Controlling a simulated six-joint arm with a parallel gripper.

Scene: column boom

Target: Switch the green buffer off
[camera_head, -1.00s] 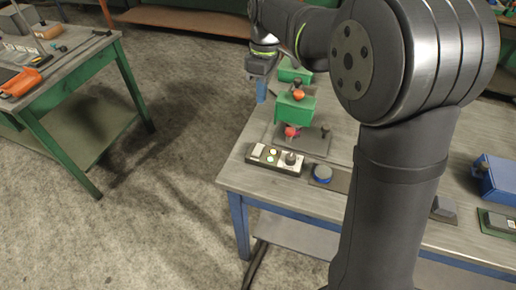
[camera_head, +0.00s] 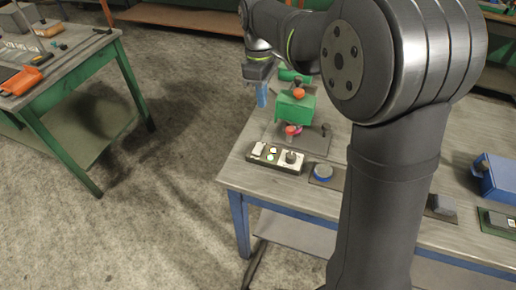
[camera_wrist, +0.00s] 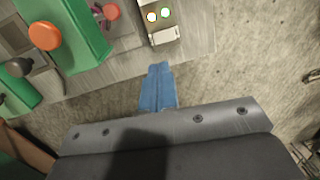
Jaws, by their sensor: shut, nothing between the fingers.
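The green buffer (camera_head: 294,107), a green machine with orange-red knobs on a grey base plate, stands on the workbench. It also shows at the upper left of the wrist view (camera_wrist: 90,38). In front of it lies a control box (camera_head: 275,157) with a white rocker, small lights and a dark round knob. Its rocker end (camera_wrist: 164,35) is at the top of the wrist view, beyond my fingertips. My gripper (camera_head: 262,104) has blue fingers, shut and empty, at the bench's left edge, left of the buffer. The fingers (camera_wrist: 160,68) touch nothing visible. The rocker's position is unclear.
A blue box (camera_head: 496,178) and a dark block (camera_head: 443,204) are farther right, past my arm. Another green-legged table (camera_head: 75,60) stands left. Open floor lies between.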

